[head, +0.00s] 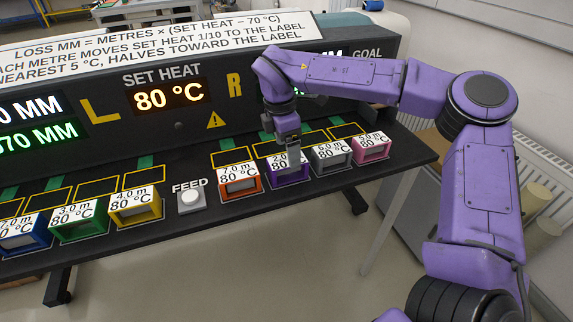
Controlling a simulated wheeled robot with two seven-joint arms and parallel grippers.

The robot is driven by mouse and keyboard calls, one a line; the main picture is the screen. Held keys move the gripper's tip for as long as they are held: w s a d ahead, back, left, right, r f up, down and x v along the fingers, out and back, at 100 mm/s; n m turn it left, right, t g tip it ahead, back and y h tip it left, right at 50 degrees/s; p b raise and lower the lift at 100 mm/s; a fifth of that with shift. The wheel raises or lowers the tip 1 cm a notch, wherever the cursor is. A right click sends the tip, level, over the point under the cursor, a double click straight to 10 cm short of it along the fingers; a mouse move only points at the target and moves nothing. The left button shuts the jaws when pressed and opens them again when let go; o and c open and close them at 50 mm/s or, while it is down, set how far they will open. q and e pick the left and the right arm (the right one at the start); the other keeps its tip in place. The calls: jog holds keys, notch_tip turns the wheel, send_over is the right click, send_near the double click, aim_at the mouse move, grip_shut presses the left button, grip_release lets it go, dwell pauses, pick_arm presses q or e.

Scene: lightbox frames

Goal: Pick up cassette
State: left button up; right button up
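Several coloured cassettes stand in a row on the dark bench: blue (24,241), green (79,229), yellow (138,213), orange (241,186), purple (290,176), grey (332,163) and pink (372,154). Each has a white label with a length and 80 °C. My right gripper (291,158) points down at the purple cassette, and its fingers overlap the label and partly hide it. I cannot tell whether the fingers are open or closed on the cassette. It appears to sit on the bench. My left gripper is not in view.
A white FEED button (191,198) sits between the yellow and orange cassettes. Behind the row, a dark console (180,125) shows SET HEAT 80 °C, with a rule sign (160,47) on top. Yellow outlined slots (145,177) lie behind the cassettes. Grey and orange cassettes stand close beside the purple one.

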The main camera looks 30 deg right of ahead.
aim_at(287, 162)
jog(key=f, duration=0.2)
jog(key=f+p, duration=0.1)
jog(key=f, duration=0.1)
jog(key=w+f, duration=0.1)
jog(key=f, duration=0.1)
jog(key=shift+d+p, duration=0.25)
jog(key=shift+p, duration=0.05)
jog(key=shift+s+d+f, duration=0.1)
jog(key=shift+s+f, duration=0.05)
jog(key=shift+f, duration=0.05)
jog(key=c, duration=1.2)
jog(key=shift+o, duration=0.2)
